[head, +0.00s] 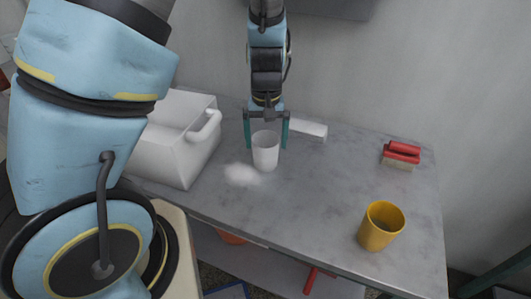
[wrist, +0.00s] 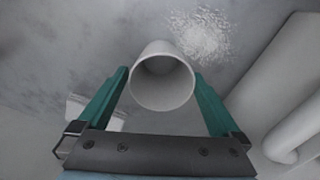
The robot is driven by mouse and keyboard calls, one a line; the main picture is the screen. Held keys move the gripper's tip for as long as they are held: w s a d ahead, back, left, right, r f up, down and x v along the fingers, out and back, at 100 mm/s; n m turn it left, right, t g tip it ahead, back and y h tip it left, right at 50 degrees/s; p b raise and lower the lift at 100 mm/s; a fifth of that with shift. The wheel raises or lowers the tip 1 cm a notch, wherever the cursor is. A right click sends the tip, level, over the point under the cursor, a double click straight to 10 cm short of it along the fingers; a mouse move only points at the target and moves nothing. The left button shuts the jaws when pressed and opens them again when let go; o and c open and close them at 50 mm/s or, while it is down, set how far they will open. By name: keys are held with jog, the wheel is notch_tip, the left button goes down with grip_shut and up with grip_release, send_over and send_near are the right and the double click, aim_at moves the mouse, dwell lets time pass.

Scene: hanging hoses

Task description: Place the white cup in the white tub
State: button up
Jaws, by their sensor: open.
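The white cup (head: 265,152) stands upright on the grey table. My gripper (head: 266,145) is open above and around it, with a teal finger on either side of the cup. In the wrist view the cup (wrist: 162,80) shows its open mouth between the fingertips of my gripper (wrist: 160,80); I see a gap on the left, and the right finger looks close to the cup wall. The white tub (head: 180,150) with a rounded handle stands left of the cup. Its handle side also shows at the right edge of the wrist view (wrist: 285,100). My arm hides part of the tub.
A pile of white powder (head: 242,174) lies just left of the cup. A yellow cup (head: 381,226) stands near the front right edge. A red-handled brush (head: 401,154) lies at the back right. A white block (head: 311,131) lies behind the cup. The table's middle right is clear.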

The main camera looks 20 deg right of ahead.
aim_at(265, 143)
notch_tip(265, 143, down, 4)
jog(key=shift+w+a+f+p, duration=0.1)
jog(key=shift+p, duration=0.25)
jog(key=c, duration=1.2)
